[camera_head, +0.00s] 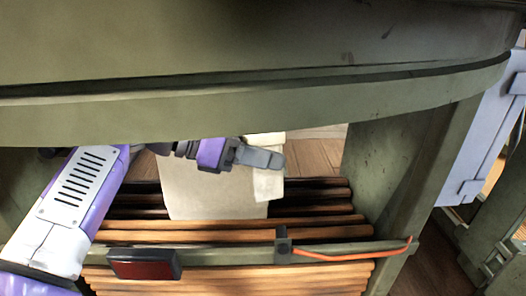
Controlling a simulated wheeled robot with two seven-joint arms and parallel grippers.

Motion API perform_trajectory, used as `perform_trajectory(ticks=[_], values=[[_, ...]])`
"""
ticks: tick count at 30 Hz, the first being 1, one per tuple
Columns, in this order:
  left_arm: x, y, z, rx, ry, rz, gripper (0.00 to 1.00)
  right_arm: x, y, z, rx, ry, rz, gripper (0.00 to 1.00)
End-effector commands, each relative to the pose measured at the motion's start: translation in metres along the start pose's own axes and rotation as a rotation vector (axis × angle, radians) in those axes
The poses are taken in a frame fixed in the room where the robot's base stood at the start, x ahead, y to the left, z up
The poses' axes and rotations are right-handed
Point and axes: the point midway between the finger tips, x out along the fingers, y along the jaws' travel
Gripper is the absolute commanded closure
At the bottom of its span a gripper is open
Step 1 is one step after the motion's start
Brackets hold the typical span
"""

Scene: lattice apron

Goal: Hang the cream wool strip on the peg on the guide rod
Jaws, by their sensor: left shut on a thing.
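The cream wool strip (205,193) hangs in the middle as a broad pale sheet, with a narrower folded end (268,184) at its right. My left gripper (272,159) is shut on the strip near its top right. The grip is partly hidden by my fingers. Below the strip, a green bar (225,254) that looks like the guide rod runs across, with a small dark block (283,246) on it. I cannot tell which part is the peg. The strip hangs above and behind this bar in the picture. My right gripper is out of view.
A large green curved beam (300,112) crosses the top and hides what lies above. Wooden slats (235,232) lie below the strip. A dark red box (145,264) sits on the bar, and an orange cord (350,252) runs along its right part. A green post (390,165) stands right.

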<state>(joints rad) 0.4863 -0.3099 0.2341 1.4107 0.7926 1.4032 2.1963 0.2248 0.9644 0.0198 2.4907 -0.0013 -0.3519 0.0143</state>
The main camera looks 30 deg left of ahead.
Motion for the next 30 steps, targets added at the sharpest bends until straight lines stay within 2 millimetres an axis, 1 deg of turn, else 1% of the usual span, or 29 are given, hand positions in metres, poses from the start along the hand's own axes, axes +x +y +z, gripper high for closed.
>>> perform_trajectory(ticks=[1,6,7,14,17,20,27,30], values=[[0.0,0.0,0.0,0.0,0.0,0.0,0.59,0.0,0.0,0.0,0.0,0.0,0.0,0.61],[0.0,0.0,0.0,0.0,0.0,0.0,0.33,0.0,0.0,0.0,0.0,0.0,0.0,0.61],[0.0,0.0,0.0,0.0,0.0,0.0,0.31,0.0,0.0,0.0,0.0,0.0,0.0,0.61],[0.0,0.0,0.0,0.0,0.0,0.0,0.31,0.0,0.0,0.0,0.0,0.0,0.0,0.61],[-0.004,0.0,0.0,0.001,-0.001,0.001,0.31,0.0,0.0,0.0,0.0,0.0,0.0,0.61],[-0.017,0.0,0.001,0.001,-0.003,0.003,0.31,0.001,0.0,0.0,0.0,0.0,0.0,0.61],[-0.057,0.0,0.001,0.001,-0.002,0.002,0.31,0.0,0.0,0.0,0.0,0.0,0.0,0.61],[-0.068,0.0,0.001,0.001,-0.001,0.001,0.31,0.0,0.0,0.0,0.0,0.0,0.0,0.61]])
